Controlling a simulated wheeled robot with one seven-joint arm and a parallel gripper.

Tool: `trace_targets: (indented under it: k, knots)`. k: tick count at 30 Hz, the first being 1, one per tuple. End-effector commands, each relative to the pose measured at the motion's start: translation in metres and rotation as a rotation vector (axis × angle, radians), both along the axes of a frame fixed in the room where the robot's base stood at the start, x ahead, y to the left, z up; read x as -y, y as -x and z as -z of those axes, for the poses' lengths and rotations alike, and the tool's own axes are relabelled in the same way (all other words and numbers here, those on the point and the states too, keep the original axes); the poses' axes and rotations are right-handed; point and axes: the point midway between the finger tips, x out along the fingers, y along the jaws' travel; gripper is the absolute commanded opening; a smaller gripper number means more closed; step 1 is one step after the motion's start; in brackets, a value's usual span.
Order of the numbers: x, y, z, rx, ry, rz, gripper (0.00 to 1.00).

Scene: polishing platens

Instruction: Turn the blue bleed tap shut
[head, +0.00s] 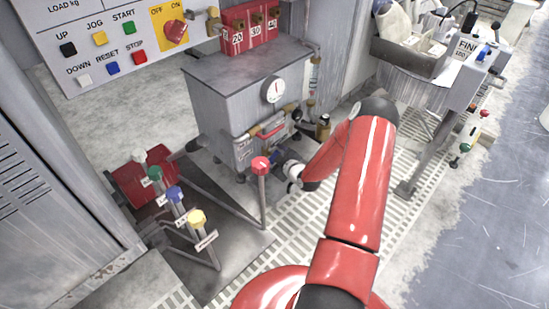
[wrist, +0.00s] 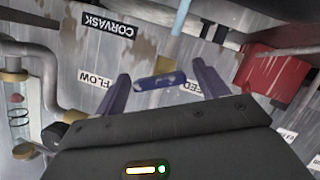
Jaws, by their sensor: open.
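The blue bleed tap (wrist: 160,81) shows in the wrist view as a short blue lever. It lies nearly level in that picture, crosswise below a tan upright pipe. A label behind it, ending in "EED", is partly hidden by a finger. My gripper (wrist: 161,76) is open, with one finger on each side of the lever; I cannot tell whether either touches it. In the head view my gripper (head: 280,160) is low at the front of the grey tank cabinet (head: 235,100). There the arm and gripper largely hide the tap.
In the head view a red-topped post (head: 262,166) stands beside my gripper. Posts with green, blue and yellow knobs (head: 197,217) stand front left.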

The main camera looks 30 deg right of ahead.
Motion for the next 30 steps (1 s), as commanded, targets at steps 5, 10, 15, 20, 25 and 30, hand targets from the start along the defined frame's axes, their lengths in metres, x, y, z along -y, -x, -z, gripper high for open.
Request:
trace_targets:
  k: [5,10,15,20,25,30]
  knots:
    - [0.0000,0.0003,-0.0002,0.000,0.000,0.000,0.54]
    - [0.0001,0.0003,-0.0003,0.000,0.000,0.000,0.32]
    - [0.0002,0.0003,-0.0003,-0.002,-0.005,0.000,0.28]
    - [0.0006,0.0004,-0.0005,-0.015,-0.042,0.000,0.28]
    - [0.0012,0.0004,-0.0007,-0.046,-0.128,0.000,0.28]
    - [0.0014,-0.0001,-0.0011,-0.087,-0.241,0.000,0.28]
